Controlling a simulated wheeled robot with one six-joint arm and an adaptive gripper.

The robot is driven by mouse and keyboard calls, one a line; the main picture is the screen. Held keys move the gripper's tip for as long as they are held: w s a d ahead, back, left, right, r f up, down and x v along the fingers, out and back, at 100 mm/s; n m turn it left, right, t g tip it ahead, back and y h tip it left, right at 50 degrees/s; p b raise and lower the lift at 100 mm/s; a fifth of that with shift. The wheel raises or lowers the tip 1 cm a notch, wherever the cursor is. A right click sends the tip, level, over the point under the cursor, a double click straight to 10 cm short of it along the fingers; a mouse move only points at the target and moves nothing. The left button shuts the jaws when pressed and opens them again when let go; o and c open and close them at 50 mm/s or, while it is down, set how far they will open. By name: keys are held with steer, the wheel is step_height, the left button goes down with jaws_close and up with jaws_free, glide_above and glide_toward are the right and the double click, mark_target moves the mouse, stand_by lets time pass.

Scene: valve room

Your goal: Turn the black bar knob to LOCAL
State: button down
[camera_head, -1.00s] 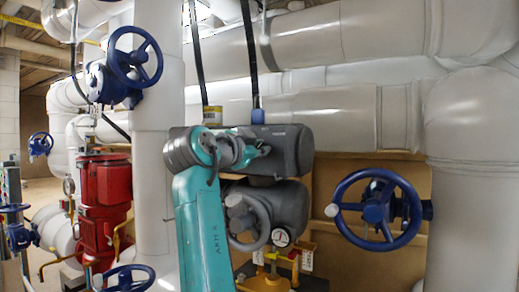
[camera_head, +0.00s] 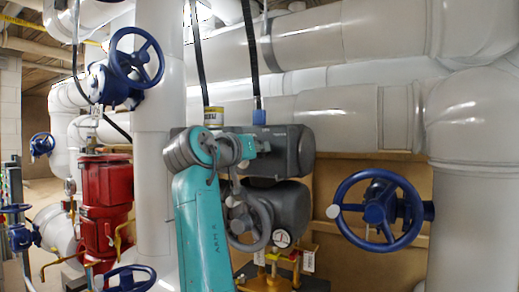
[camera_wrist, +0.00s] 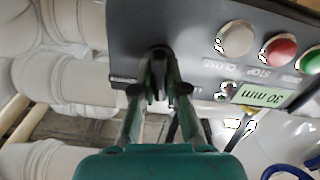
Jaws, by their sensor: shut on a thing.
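The black bar knob (camera_wrist: 157,52) sits on the dark grey actuator housing (camera_wrist: 200,30) in the wrist view, mostly hidden by my fingers. My gripper (camera_wrist: 158,82) is shut on the knob, with one finger on each side of it. The knob's marks, LOCAL included, cannot be read, so I cannot tell which setting it points to. In the head view my gripper (camera_head: 262,147) reaches the front of the upper actuator housing (camera_head: 290,150), and the knob is too small to make out there.
A pale CLOSE button (camera_wrist: 236,38), a red STOP button (camera_wrist: 281,48) and a green button (camera_wrist: 310,62) are on the same panel, beside a green "30 mm" label (camera_wrist: 262,95). A blue handwheel (camera_head: 380,210) stands to the right.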

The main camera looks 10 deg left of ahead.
steer(key=n, duration=0.4)
steer(key=shift+a+f+n, duration=0.1)
steer(key=shift+n, duration=0.2)
steer(key=n, duration=0.4)
steer(key=shift+w+a+f+n, duration=0.1)
steer(key=shift+n, duration=0.3)
steer(key=c, duration=1.2)
jaws_free()
steer(key=v, duration=1.2)
